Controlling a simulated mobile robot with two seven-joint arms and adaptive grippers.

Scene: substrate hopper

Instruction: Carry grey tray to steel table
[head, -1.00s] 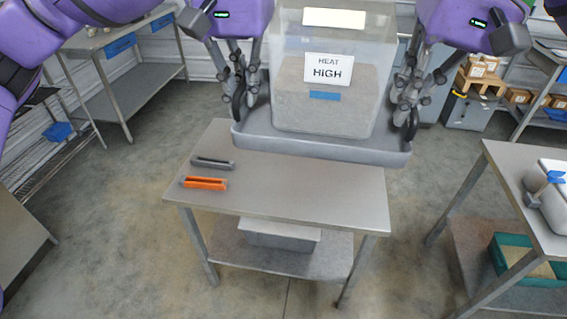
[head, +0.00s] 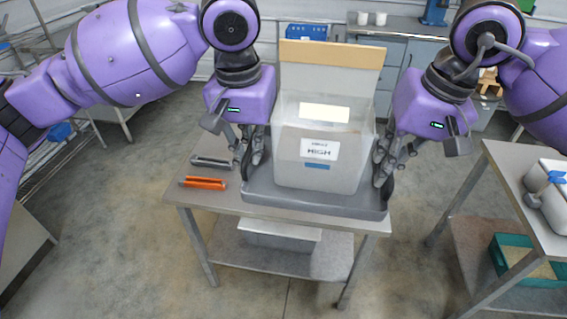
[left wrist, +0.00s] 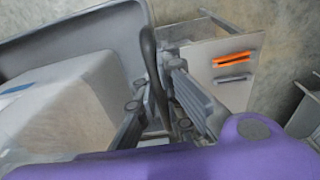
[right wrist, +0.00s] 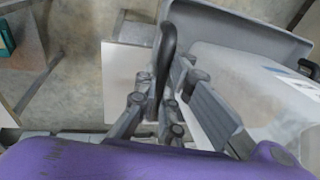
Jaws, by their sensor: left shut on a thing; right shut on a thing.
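The grey tray (head: 310,203) is at the steel table (head: 215,197), over its middle and right part. Whether its underside touches the top I cannot tell. A clear bin (head: 320,172) with a label reading HIGH stands in the tray. My left gripper (head: 250,165) is shut on the tray's left handle; the dark handle (left wrist: 150,65) shows between its fingers in the left wrist view. My right gripper (head: 384,172) is shut on the right handle, which also shows in the right wrist view (right wrist: 163,55).
A grey tool (head: 211,162) and an orange tool (head: 203,183) lie on the table's left part. A grey box (head: 280,236) sits on the shelf below. Another table (head: 510,165) stands at right with a white container (head: 553,197) and a teal crate (head: 520,270).

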